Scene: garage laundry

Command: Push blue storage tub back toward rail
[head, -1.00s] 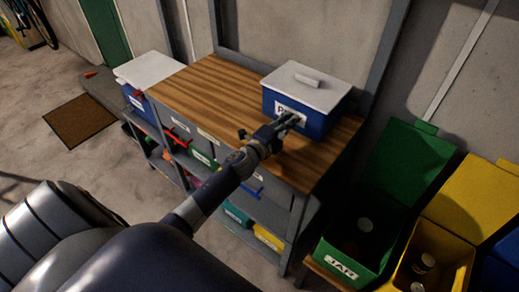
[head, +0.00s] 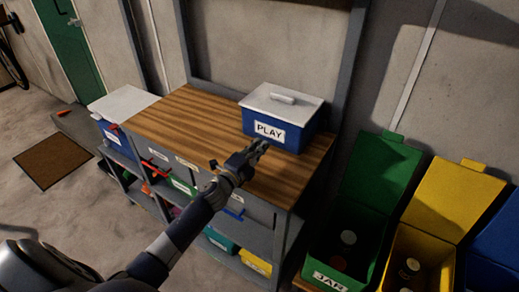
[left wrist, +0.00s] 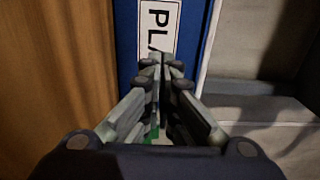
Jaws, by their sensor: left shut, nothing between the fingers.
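The blue storage tub (head: 298,136) stands upright on the wooden worktop (head: 190,118), with a white lid and a white PLAY label on its front. It sits near the back right of the top, close to the wall-side frame rail (head: 255,87). My left gripper (head: 258,149) is shut and empty, with its tips at the tub's front near the label's lower edge. In the left wrist view the tub's blue front (left wrist: 190,40) and part of the label lie just beyond the closed fingertips (left wrist: 160,62). I cannot tell whether they touch. My right gripper is not in view.
A white-lidded blue tub (head: 120,125) stands left of the worktop. The worktop's left half is clear.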

